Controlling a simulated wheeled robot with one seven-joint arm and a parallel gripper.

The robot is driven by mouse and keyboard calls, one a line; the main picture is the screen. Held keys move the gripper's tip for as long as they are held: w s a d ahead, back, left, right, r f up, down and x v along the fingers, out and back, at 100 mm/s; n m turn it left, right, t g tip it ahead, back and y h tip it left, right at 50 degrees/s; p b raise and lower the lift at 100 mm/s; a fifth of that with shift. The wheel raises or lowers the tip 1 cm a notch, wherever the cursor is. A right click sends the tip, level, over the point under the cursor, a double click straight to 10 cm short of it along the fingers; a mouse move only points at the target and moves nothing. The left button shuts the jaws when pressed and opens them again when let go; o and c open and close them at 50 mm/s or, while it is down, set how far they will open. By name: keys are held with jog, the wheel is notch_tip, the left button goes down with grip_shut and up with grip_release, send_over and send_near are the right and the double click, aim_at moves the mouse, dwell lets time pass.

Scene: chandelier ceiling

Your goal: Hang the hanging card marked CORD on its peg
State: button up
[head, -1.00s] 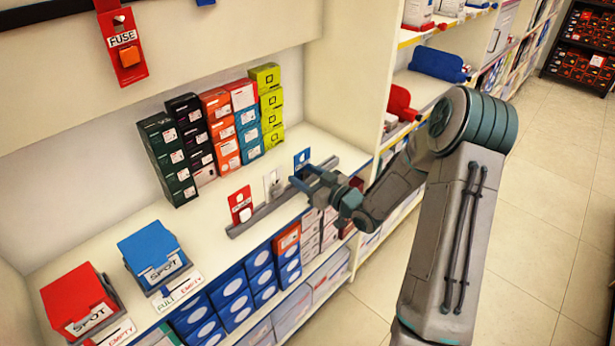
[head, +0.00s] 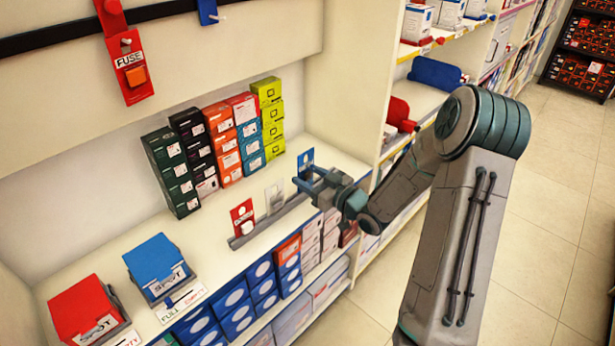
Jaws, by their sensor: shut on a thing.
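My gripper (head: 305,179) is shut on a small blue card (head: 306,161) at the right end of a grey slotted rack (head: 268,222) on the white counter. The card stands upright and its top shows past the fingers. Its lettering is too small to read, and its lower part is hidden by the gripper. A red card (head: 242,216) and a pale grey card (head: 275,196) stand in the rack to the left. On the dark rail above, a blue peg plate (head: 207,11) shows partly at the top edge, with a pale peg tip.
A red FUSE card (head: 130,68) hangs from the rail (head: 60,36). Stacks of coloured boxes (head: 222,140) stand behind the rack. Blue (head: 158,262) and red (head: 82,308) SPOT boxes are at left. A shelf upright (head: 352,75) rises at right. Counter between is clear.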

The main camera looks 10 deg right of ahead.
jog(key=r+p+v, duration=0.1)
jog(key=v, duration=0.8)
jog(key=shift+r, duration=0.15)
dwell(0.8)
